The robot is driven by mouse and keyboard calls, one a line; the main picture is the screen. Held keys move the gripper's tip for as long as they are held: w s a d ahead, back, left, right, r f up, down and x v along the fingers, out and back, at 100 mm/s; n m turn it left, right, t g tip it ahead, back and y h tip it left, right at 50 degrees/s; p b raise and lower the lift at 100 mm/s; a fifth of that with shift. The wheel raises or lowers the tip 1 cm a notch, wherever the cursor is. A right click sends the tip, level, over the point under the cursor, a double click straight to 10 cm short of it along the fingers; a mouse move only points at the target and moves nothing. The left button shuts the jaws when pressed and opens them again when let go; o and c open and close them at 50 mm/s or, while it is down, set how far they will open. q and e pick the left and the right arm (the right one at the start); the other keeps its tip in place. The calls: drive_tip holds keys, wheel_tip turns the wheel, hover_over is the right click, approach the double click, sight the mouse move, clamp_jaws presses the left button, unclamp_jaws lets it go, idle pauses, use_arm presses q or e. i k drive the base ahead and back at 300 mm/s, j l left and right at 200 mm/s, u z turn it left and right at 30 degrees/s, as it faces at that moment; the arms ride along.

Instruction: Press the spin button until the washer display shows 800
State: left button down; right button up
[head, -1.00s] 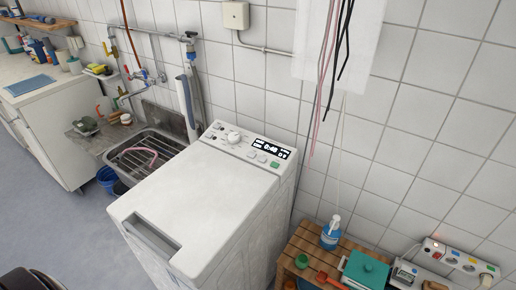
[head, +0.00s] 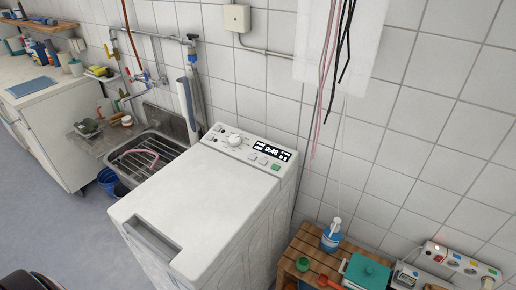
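The white top-loading washer (head: 190,205) stands in the middle of the head view with its lid shut. Its control panel (head: 245,148) is at the back of the top, with a round knob (head: 234,140), small buttons, a green button (head: 275,167) and a lit dark display (head: 270,151). The display's digits are too small to read surely, and I cannot tell which button is spin. Neither of my grippers shows in the head view.
A sink (head: 150,150) with a rack stands left of the washer. A wooden slatted stand (head: 305,244) on the right holds a blue bottle (head: 331,236) and a teal box (head: 367,270). Dark and pink cords (head: 330,80) hang behind the washer's right side. Grey floor is clear at the left.

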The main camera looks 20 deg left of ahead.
sight(262, 162)
drive_tip(key=k+j, duration=0.1)
drive_tip(key=j, duration=0.3)
drive_tip(key=k+j+z, duration=0.15)
drive_tip(key=j, duration=0.3)
drive_tip(key=k+j, duration=0.1)
drive_tip(key=j, duration=0.3)
drive_tip(key=k+j+z, duration=0.1)
drive_tip(key=j, duration=0.3)
